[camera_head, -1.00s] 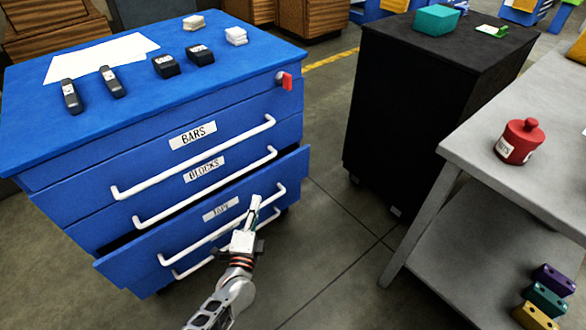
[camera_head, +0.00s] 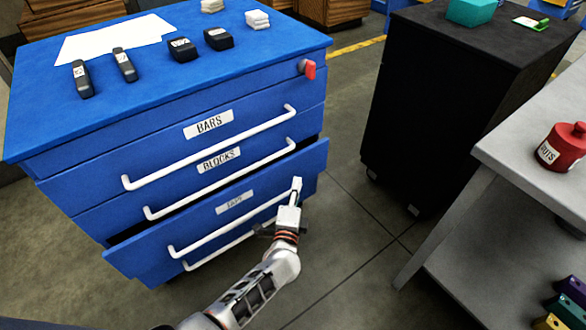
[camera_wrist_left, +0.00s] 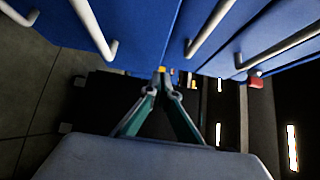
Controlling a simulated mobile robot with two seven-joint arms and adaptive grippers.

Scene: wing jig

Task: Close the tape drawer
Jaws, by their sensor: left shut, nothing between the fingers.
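The tape drawer (camera_head: 270,190) is the lower drawer in the blue cabinet. It stands partly open, its front jutting out past the drawers above, with a dark gap over its left end. Its white handle (camera_head: 215,234) runs along its front. My left gripper (camera_head: 297,184) is shut and empty, its fingertips in front of the drawer at the right end of that handle. Whether they touch is unclear. In the left wrist view the shut fingers (camera_wrist_left: 162,80) point toward the blue drawer fronts. My right gripper is not in view.
The bars drawer (camera_head: 270,106) and blocks drawer (camera_head: 255,160) are above. A red tab (camera_head: 308,69) sits at the cabinet's upper right. A black cabinet (camera_head: 430,110) and a grey table (camera_head: 530,160) stand to the right, with open floor (camera_head: 345,215) between.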

